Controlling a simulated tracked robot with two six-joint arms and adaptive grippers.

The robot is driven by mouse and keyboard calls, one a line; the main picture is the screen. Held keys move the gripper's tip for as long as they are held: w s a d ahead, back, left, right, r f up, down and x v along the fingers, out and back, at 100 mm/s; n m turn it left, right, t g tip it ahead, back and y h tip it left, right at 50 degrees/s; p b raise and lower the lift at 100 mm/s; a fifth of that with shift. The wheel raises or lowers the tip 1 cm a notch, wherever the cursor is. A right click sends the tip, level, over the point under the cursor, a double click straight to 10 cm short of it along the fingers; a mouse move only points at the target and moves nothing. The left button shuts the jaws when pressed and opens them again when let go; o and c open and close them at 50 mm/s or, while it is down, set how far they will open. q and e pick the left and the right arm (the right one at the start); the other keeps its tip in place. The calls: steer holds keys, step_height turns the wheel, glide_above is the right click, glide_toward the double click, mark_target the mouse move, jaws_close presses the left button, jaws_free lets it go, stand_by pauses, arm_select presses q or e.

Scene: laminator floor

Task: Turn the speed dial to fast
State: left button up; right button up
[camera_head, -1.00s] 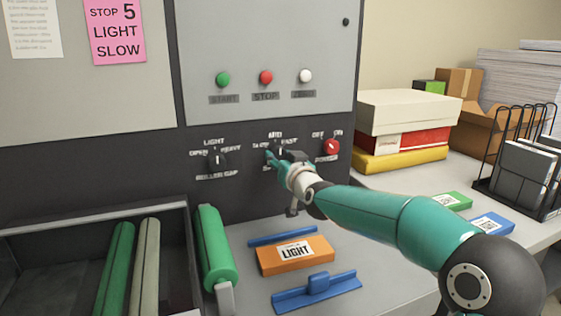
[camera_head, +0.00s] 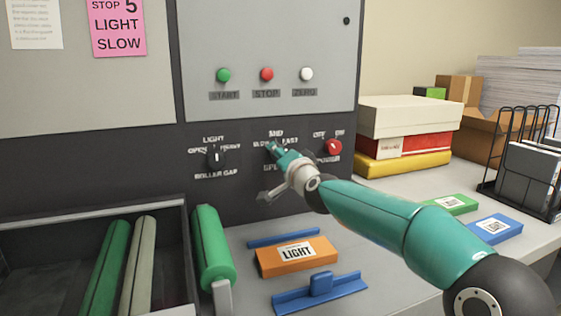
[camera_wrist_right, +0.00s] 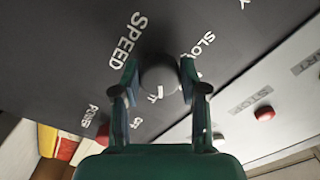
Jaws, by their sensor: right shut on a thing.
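The speed dial (camera_wrist_right: 159,75) is a dark round knob on the machine's black panel. In the right wrist view it sits between the two fingers of my right gripper (camera_wrist_right: 158,85), with SPEED and SLOW lettering beside it. A small white mark shows low on the knob, but I cannot read which setting it points to. In the head view my right gripper (camera_head: 275,151) is at the panel below the MID label, shut on the dial and mostly hiding it. My left gripper is not in view.
The roller gap dial (camera_head: 216,158) is left of the speed dial, and the red power knob (camera_head: 334,147) is close on its right. Green (camera_head: 223,75), red (camera_head: 267,74) and white (camera_head: 306,74) buttons sit above.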

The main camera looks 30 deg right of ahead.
steer(key=shift+f+m, duration=0.15)
steer(key=shift+m, duration=0.45)
steer(key=o, duration=1.1)
steer(key=shift+d, duration=0.1)
steer(key=shift+o, duration=0.2)
steer(key=shift+s, duration=0.15)
steer(key=v, duration=1.1)
steer(key=shift+s, duration=0.35)
